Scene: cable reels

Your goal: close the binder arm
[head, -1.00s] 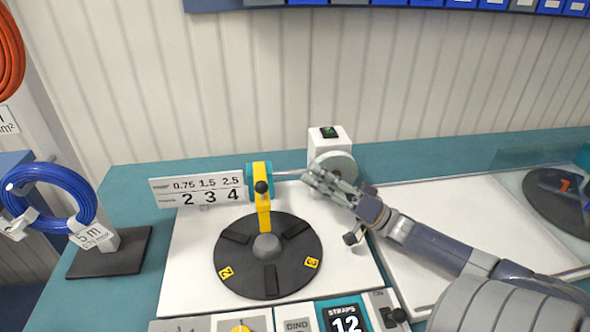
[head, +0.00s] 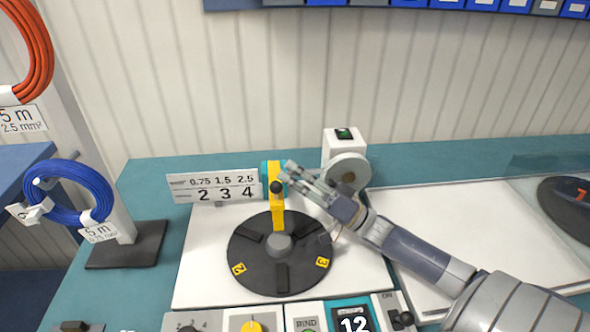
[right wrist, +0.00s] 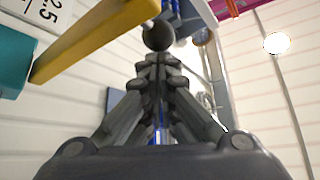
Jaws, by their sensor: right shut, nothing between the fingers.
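The binder arm (head: 278,214) is yellow with a black ball knob (head: 276,187); it stands over the far edge of the black turntable (head: 246,252), at a teal housing. In the right wrist view the yellow arm (right wrist: 95,38) slants across the upper left and its black knob (right wrist: 158,36) is just beyond my fingertips. My right gripper (head: 289,168) is shut and empty, just right of the knob in the head view; I cannot tell if it touches. My left gripper is not in view.
A number plate (head: 213,188) stands left of the arm. A white box with a grey disc (head: 349,170) stands behind my right gripper. A blue cable coil (head: 66,192) hangs on a stand at left. A control panel (head: 300,318) lies in front.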

